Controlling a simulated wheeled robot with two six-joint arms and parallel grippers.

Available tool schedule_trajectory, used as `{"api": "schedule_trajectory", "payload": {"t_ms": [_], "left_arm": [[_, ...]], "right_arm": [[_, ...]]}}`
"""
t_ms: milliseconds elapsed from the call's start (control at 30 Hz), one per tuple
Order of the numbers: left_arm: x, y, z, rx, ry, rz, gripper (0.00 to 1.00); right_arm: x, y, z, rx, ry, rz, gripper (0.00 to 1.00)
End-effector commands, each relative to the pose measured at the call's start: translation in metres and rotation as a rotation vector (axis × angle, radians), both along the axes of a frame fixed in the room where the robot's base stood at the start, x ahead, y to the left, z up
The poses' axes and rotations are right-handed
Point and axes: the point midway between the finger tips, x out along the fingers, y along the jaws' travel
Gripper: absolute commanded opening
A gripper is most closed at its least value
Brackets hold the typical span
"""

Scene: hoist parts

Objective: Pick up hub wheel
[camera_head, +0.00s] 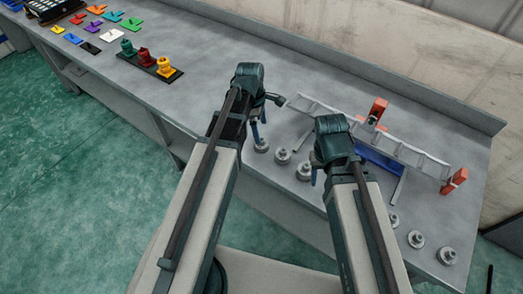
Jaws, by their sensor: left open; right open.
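Several grey metal wheel-like parts stand along the bench's front edge; I cannot tell which is the hub wheel. In the head view, one grey wheel (261,146) is just below my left gripper (259,128), whose blue finger points down close to it. Whether they touch is unclear. Two more wheels, one left (282,156) and one right (304,172), stand between my grippers. My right gripper (315,178) is open, its finger beside the right one of these. Further wheels (416,239) stand to the right of my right arm. Both grippers are open and largely hidden by their wrists.
A grey rail frame with orange end blocks (454,181) and a blue part (378,160) lies behind the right gripper. A dark strip with green, red and yellow knobs (148,62) and coloured plates (113,35) are at the far left. The bench middle is clear.

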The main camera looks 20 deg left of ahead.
Motion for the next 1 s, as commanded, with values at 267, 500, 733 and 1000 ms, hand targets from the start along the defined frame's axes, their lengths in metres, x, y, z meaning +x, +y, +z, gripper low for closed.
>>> {"api": "schedule_trajectory", "payload": {"t_ms": [267, 500, 733, 1000], "left_arm": [[0.000, -0.002, -0.019, 0.000, 0.000, 0.001, 1.00], [0.000, -0.002, -0.028, 0.000, 0.000, 0.000, 1.00], [0.001, -0.002, -0.056, 0.000, 0.000, 0.000, 1.00], [0.001, -0.004, -0.072, 0.000, 0.000, 0.001, 1.00]], "right_arm": [[0.000, 0.000, -0.019, 0.000, 0.000, 0.000, 0.50], [0.000, 0.000, -0.028, 0.000, 0.000, 0.000, 0.50], [0.000, 0.000, -0.056, 0.000, 0.000, 0.000, 0.50], [0.000, 0.000, -0.072, 0.000, 0.000, 0.000, 0.50]]}}
